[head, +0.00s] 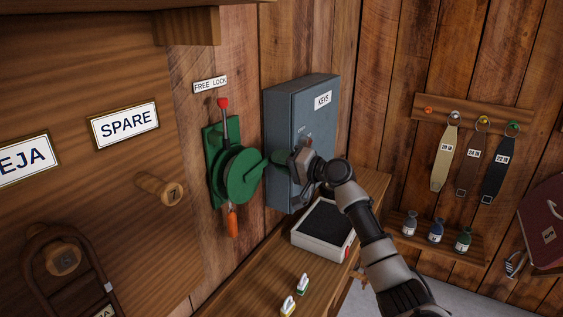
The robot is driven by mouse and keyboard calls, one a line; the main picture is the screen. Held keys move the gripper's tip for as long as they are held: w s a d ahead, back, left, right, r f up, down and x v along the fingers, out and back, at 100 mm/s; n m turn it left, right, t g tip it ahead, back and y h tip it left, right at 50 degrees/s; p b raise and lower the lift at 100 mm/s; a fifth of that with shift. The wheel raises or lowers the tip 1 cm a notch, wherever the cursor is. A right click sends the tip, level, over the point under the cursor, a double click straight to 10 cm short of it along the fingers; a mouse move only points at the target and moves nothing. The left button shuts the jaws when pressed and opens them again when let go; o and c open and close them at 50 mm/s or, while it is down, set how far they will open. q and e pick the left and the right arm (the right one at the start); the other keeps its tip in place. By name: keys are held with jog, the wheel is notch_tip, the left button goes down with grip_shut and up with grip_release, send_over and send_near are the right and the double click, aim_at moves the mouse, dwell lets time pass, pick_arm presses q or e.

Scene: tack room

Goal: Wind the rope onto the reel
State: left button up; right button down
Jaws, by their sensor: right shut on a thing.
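The green reel (238,176) is mounted on a green plate on the wooden wall at centre left. A lever with a red knob (223,103) stands up above it, under a "FREE LOCK" label (210,84). A short orange piece (233,222) hangs below the reel; I cannot tell whether it is the rope's end. A green crank arm (278,160) reaches right from the reel. My right gripper (298,164) is shut at the crank's outer end, on its handle, which the fingers mostly hide. No wound rope can be made out on the reel. My left gripper is out of view.
A grey "KEYS" cabinet (289,100) stands close behind my right gripper. Below are a wooden bench (254,277) and a white box with a dark top (323,225). Straps (444,158) hang at right.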

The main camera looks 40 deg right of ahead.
jog(key=shift+f, duration=0.15)
jog(key=c, duration=0.9)
grip_release()
jog(key=shift+s+d, duration=0.1)
jog(key=b+v, duration=0.3)
jog(key=v, duration=0.7)
jog(key=shift+s+d, duration=0.15)
jog(key=shift+s, duration=0.15)
